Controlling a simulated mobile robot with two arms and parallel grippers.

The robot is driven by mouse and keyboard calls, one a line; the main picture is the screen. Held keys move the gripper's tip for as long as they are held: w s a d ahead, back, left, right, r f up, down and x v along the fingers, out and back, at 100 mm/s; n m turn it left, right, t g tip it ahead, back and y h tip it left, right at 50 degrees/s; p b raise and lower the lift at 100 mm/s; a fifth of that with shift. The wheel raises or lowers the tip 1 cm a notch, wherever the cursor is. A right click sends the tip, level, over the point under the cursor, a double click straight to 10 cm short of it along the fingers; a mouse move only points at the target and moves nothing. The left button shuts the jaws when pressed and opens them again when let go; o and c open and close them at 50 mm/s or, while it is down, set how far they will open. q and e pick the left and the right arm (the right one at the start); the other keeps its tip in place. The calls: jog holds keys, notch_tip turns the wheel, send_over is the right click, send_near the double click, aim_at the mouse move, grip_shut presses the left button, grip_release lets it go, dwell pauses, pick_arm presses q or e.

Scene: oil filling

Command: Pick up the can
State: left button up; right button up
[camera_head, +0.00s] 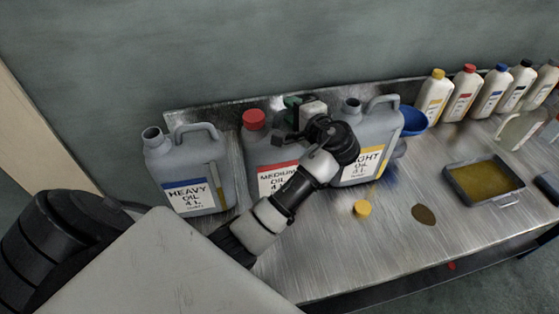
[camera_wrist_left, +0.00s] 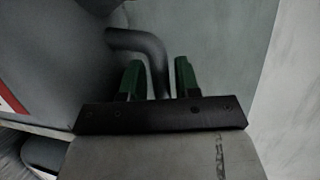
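Three grey oil cans stand on the metal table: the HEAVY can (camera_head: 188,172) with a blue label and no cap, the MEDIUM can (camera_head: 258,158) with a red cap and red label, and the yellow-labelled LIGHT can (camera_head: 378,138), uncapped. My left gripper (camera_head: 291,102) is at the top of the MEDIUM can, partly hidden behind my wrist. In the left wrist view its two green fingers (camera_wrist_left: 158,78) are apart, and the bent grey handle (camera_wrist_left: 143,42) runs down between them. I cannot tell whether they touch it. My right gripper is not in view.
A yellow cap (camera_head: 362,209) and a brown oil spot (camera_head: 423,215) are on the table. A blue funnel (camera_head: 413,121) is beside the LIGHT can. A tray of oil (camera_head: 457,187) and several white bottles (camera_head: 434,96) are at the right. The wall is close behind.

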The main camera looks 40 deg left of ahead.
pick_arm(q)
grip_shut()
jog(key=shift+f, duration=0.1)
dwell(0.9)
jog(key=shift+r, duration=0.2)
